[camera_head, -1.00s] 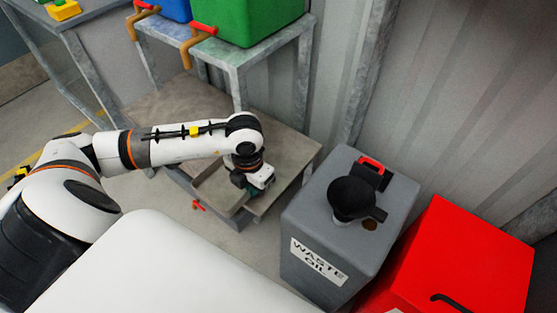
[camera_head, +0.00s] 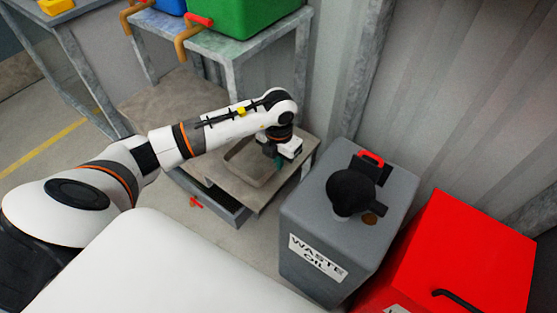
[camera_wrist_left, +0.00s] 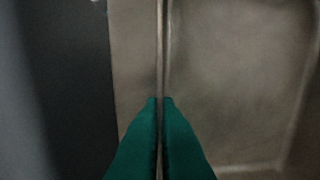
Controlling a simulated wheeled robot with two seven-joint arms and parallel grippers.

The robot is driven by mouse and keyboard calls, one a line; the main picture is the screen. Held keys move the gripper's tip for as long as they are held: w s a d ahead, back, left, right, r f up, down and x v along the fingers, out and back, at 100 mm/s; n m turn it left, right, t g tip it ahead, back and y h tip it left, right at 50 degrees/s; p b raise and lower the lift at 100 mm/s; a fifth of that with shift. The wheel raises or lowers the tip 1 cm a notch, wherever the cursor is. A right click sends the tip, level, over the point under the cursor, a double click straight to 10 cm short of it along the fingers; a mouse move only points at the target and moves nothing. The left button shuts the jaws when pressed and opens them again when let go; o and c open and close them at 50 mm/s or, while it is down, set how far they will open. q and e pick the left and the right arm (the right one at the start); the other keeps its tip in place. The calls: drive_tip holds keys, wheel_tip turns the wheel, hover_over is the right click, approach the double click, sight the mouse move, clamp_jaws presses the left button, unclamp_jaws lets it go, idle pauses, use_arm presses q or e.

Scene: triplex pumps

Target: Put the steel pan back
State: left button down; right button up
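The steel pan (camera_head: 243,166), a shallow grey-brown tray, is at the right part of the low bench in the head view. I cannot tell whether it rests on the bench top or hangs just above it. My left gripper (camera_head: 279,164) points down at the pan's right side. In the left wrist view its two green fingers (camera_wrist_left: 162,100) are closed on the pan's thin rim, with the pan's inside (camera_wrist_left: 240,80) to the right. The arm hides part of the pan's far side. My right gripper is not in view.
The low bench (camera_head: 160,98) has bare top to the left, and an open grey tray or drawer with a red handle (camera_head: 195,202) below its front. The waste oil tank (camera_head: 310,215) with a black funnel (camera_head: 350,193) and a red box (camera_head: 460,255) stand right. A green tank (camera_head: 250,15) is above.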

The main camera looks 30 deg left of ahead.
use_arm(q)
drive_tip(key=c, duration=1.7)
unclamp_jaws()
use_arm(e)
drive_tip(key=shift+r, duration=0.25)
